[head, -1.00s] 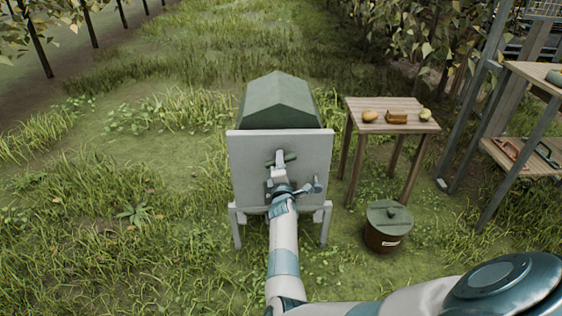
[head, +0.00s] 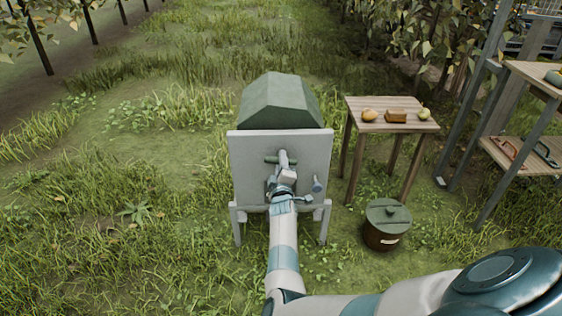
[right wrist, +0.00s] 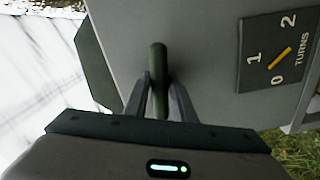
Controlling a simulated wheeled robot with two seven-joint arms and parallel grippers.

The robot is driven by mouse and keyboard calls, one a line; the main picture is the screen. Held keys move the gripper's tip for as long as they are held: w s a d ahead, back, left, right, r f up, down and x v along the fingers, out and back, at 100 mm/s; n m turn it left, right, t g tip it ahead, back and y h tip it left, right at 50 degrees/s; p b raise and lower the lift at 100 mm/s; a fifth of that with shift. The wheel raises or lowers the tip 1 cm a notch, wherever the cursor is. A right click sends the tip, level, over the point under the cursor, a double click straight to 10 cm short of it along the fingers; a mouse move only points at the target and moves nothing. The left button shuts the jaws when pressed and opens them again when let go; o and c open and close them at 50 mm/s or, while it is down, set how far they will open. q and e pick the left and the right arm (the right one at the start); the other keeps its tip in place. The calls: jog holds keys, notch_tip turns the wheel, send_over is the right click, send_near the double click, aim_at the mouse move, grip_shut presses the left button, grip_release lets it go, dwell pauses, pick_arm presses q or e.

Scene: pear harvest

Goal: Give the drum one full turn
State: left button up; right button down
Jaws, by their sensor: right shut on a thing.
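The drum (head: 280,100) is dark green and faceted, and shows above and behind a grey panel (head: 243,165) on a legged stand. My right gripper (head: 285,163) is in front of the panel, shut on a dark green handle bar (head: 271,160). In the right wrist view the two fingers (right wrist: 159,88) sit on either side of this handle (right wrist: 158,60). A dark dial (right wrist: 255,35) marked 0, 1, 2 and TURNS has an orange pointer (right wrist: 280,58); one end of it lies between 0 and 1. My left gripper is not in view.
Shelves (head: 530,158) stand at the far right. Grass is free on the left.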

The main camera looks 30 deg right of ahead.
jog(key=m, duration=0.2)
jog(key=shift+a+m+p, duration=0.15)
jog(key=shift+m+p, duration=0.2)
jog(key=shift+m, duration=1.75)
jog(key=m, duration=0.4)
jog(key=shift+p, duration=0.35)
jog(key=c, duration=1.4)
grip_release()
jog(key=shift+c, duration=0.2)
